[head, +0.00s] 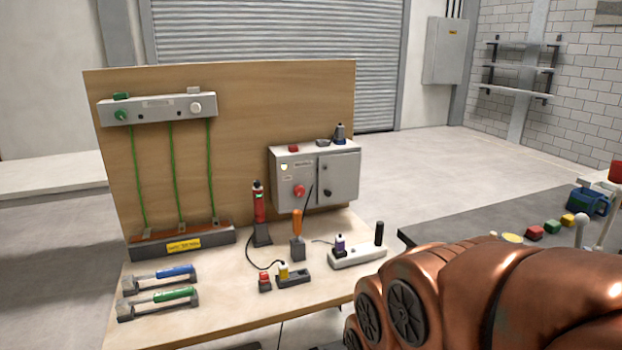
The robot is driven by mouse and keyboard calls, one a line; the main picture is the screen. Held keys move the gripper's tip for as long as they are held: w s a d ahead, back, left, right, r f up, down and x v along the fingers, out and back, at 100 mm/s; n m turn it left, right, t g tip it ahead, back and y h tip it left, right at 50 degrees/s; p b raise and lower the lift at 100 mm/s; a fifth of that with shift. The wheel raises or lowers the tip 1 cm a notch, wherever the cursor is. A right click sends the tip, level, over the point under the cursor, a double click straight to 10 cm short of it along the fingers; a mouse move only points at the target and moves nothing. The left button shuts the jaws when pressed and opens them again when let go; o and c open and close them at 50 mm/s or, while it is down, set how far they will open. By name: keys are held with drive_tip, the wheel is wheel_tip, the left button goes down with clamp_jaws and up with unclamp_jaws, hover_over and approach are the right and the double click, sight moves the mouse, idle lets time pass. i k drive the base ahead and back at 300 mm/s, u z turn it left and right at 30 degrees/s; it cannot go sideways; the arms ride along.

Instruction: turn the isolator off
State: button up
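A grey control box (288,167) is fixed low on the right side of the upright wooden board (240,120). Its left face carries a red round knob (299,191), which looks like the isolator switch. Its setting is too small to read. The right part of the box is a door (345,175) that looks closed, with a dark knob (328,193) on it. My copper-coloured arm fills the lower right of the head view, well apart from the box. My gripper is not in view.
On the wooden bench (215,315) stand a red tester (259,205), an orange-handled screwdriver (297,222), a white power strip (358,257), and blue (170,273) and green (170,295) handled tools. A dark table (455,232) with coloured blocks stands at right.

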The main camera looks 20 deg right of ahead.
sight(298, 190)
drive_tip(key=u, duration=0.6)
drive_tip(key=i, duration=0.9)
drive_tip(key=u, duration=0.1)
